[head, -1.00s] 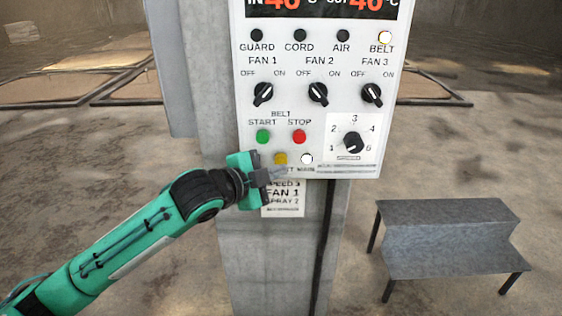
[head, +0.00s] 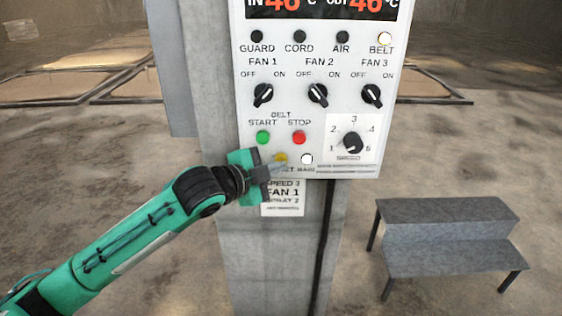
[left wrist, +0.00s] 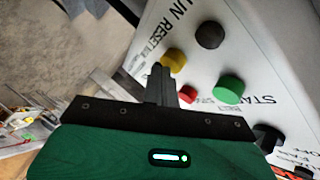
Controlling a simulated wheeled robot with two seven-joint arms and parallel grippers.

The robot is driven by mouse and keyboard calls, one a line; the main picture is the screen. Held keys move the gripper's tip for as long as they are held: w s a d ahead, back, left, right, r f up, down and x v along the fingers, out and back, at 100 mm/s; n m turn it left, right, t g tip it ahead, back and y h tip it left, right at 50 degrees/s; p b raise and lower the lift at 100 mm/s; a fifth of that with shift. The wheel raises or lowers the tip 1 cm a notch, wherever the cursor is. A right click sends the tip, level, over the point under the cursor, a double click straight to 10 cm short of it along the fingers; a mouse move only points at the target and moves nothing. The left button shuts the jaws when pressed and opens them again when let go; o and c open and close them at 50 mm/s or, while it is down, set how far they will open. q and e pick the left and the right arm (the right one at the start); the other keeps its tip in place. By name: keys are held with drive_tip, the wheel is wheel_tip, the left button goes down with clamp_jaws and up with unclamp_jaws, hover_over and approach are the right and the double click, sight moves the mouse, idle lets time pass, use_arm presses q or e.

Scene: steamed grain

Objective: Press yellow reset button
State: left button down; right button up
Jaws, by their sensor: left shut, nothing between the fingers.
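The yellow reset button (head: 281,158) is on the lower part of the white control panel (head: 350,105), below the green start (head: 263,137) and red stop (head: 299,137) buttons. My left gripper (head: 278,168) is shut and empty, with its fingertips at the lower edge of the yellow button in the head view. In the left wrist view the shut fingertips (left wrist: 158,70) are close beside the yellow button (left wrist: 174,59). I cannot tell whether they touch it. The fingers hide part of the label under the button. My right gripper is out of view.
A lit white lamp (head: 307,159) sits right of the yellow button. Three black fan switches (head: 318,94) and a dial (head: 353,143) are on the panel. The panel is on a grey post (head: 270,260). A grey metal step (head: 450,240) stands at the right.

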use_arm(q)
drive_tip(key=shift+w, duration=0.25)
idle(0.6)
drive_tip(key=shift+s+p, duration=0.35)
drive_tip(key=shift+s, duration=0.55)
drive_tip(key=s+p, duration=0.1)
drive_tip(key=s, duration=0.4)
idle(0.4)
